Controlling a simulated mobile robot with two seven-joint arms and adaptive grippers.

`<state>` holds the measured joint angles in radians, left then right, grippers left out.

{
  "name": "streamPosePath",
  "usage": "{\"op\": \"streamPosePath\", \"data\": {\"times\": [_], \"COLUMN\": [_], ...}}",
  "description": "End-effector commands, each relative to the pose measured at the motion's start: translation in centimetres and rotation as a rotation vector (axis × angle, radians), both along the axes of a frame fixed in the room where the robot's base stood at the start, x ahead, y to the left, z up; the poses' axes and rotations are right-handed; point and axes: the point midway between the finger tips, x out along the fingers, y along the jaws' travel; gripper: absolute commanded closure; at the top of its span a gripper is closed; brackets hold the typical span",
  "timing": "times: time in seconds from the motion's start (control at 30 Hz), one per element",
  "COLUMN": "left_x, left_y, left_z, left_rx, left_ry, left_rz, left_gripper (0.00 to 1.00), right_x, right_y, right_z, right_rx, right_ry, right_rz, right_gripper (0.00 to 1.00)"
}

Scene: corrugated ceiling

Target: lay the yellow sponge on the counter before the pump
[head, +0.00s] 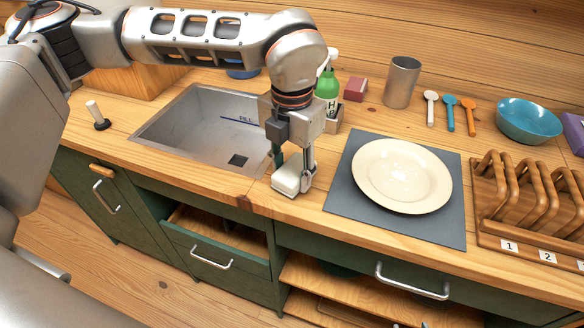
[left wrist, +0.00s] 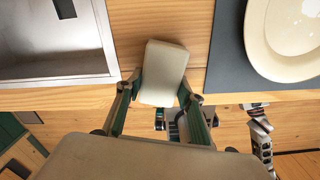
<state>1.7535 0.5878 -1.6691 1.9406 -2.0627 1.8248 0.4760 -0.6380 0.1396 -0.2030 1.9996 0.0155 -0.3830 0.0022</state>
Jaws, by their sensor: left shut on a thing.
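My left gripper (head: 293,178) points down, shut on a pale, cream-looking block, the sponge (head: 287,183). In the left wrist view the sponge (left wrist: 161,73) sits between the two fingers, its far end sticking out beyond them. It is at the counter's front part, between the sink and the grey mat; I cannot tell whether it touches the wood. The pump (head: 327,88), a green bottle with a white top, stands farther back behind my gripper and is partly hidden by it. The wooden counter (head: 250,188) shows bare around the sponge. My right gripper is not clearly seen.
The sink (head: 205,130) lies to the left. A cream plate (head: 402,175) on a grey mat (head: 345,200) is close on the right, then a wooden rack (head: 530,200). A metal cup (head: 402,82) and reddish block (head: 355,88) stand behind. A drawer (head: 220,262) below is partly open.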

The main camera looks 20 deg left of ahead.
Motion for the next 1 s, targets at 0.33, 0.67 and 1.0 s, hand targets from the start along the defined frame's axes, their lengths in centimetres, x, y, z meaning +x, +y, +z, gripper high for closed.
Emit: {"op": "streamPosePath", "data": {"times": [0.33,0.67,1.0], "left_x": [0.0,0.1,0.1], "left_y": [0.0,0.0,0.0], "left_z": [0.1,1.5,8.2], "left_rx": [0.000,0.000,0.000], "left_ry": [0.000,-0.003,-0.004], "left_rz": [0.000,0.000,0.001], "left_gripper": [0.43,0.43,0.43], "right_x": [0.0,-0.2,-0.2], "right_y": [0.0,0.1,0.1], "right_z": [-0.2,-0.4,-0.3], "right_rx": [0.001,0.000,0.000], "right_ry": [0.002,0.006,0.006], "right_rz": [0.000,0.003,0.003], "right_gripper": [0.60,0.60,0.60]}}
